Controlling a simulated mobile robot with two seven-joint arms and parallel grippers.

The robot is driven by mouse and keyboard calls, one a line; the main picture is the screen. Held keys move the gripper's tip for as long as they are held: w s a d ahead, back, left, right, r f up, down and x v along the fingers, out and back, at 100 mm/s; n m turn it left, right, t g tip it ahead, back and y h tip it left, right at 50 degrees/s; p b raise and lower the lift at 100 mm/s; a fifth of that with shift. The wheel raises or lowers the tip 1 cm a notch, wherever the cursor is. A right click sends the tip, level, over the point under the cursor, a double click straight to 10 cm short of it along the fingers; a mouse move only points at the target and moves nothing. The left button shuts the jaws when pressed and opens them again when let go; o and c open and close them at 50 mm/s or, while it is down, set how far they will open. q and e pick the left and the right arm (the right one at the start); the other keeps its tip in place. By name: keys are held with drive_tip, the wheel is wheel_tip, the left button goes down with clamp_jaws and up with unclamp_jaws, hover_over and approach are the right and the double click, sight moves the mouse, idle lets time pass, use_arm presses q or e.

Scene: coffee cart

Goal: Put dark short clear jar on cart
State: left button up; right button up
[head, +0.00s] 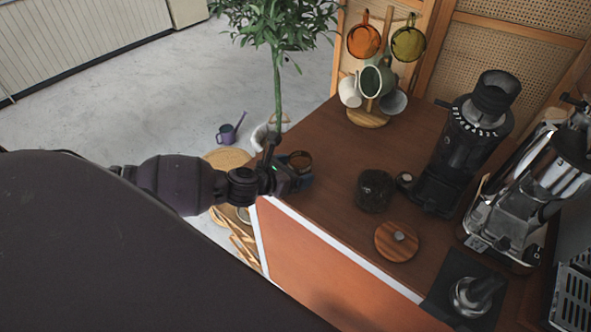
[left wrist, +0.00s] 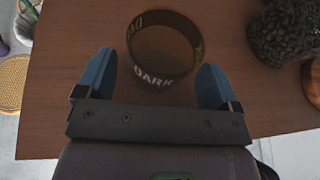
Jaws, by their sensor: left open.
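The short clear jar (head: 300,159) looks dark brown and is at the left end of the wooden cart top (head: 325,222), near the edge. In the left wrist view the jar (left wrist: 164,48) shows its round open rim and the word DARK. It appears upright over the wood; I cannot tell whether its base touches. My left gripper (head: 297,182) is open, with its blue fingers on either side of the jar and small gaps visible. Its arm hides part of the jar in the head view. My right gripper is not in view.
A jar of dark beans (head: 374,190) and a round wooden lid (head: 397,241) stand to the right. A mug tree (head: 368,116) is behind, with a grinder (head: 462,150) and an espresso machine (head: 530,190) farther right. A potted plant (head: 279,75) stands beyond the cart's left end.

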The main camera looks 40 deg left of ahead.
use_arm(q)
drive_tip(key=v, duration=1.1)
drive_tip(key=d+m+t+h, duration=0.25)
drive_tip(key=d+m, duration=0.35)
drive_tip(key=m, duration=0.4)
drive_tip(key=s+f+m+g+y, duration=0.2)
drive_tip(key=s+f+m, duration=0.2)
drive_tip(key=m, duration=0.8)
drive_tip(key=s+f+m+g+y, duration=0.2)
drive_tip(key=s+f+m+y, duration=0.1)
drive_tip(key=f+m, duration=0.6)
drive_tip(key=s+m, duration=0.1)
drive_tip(key=m, duration=0.2)
drive_tip(key=shift+d+m, duration=0.25)
drive_tip(key=shift+m, duration=0.05)
